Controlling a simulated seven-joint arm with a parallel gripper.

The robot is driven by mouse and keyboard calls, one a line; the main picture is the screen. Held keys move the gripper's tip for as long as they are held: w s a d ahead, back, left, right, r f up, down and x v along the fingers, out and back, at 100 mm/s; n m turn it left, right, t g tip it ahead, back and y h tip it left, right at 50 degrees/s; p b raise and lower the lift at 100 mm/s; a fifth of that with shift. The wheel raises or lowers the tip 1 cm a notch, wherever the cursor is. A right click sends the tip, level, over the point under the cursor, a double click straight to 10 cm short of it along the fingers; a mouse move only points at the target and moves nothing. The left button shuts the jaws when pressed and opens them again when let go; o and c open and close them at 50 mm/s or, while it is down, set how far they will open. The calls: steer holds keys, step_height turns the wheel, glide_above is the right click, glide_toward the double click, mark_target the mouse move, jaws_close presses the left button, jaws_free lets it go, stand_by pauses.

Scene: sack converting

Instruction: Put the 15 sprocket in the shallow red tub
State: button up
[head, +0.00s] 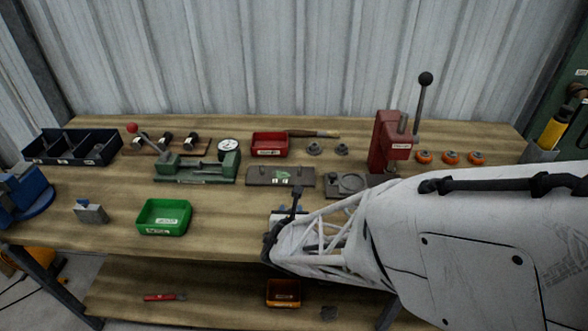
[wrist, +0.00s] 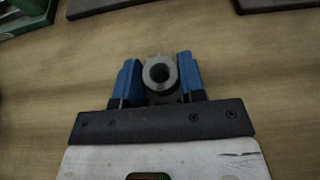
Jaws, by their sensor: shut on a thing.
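My gripper (wrist: 158,78) has blue fingers and is shut on a grey sprocket (wrist: 160,87) with a round hub and a centre hole. Faint teeth show behind the hub. I cannot read any number on it. In the head view my gripper (head: 290,209) is above the front middle of the bench, largely covered by my arm, and the held sprocket cannot be made out there. The shallow red tub (head: 270,152) stands at the back middle of the bench with a label on its front. It is farther back and a little left of my gripper.
Two grey sprockets (head: 314,149) lie right of the red tub, by a brush (head: 315,133). A dark plate (head: 280,176) lies between my gripper and the tub. A green tub (head: 163,217) is left, a red press (head: 388,143) right. Bench between green tub and gripper is clear.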

steer(key=shift+f, duration=0.1)
steer(key=o, duration=1.1)
steer(key=v, duration=1.2)
steer(key=shift+r, duration=0.2)
stand_by(0.4)
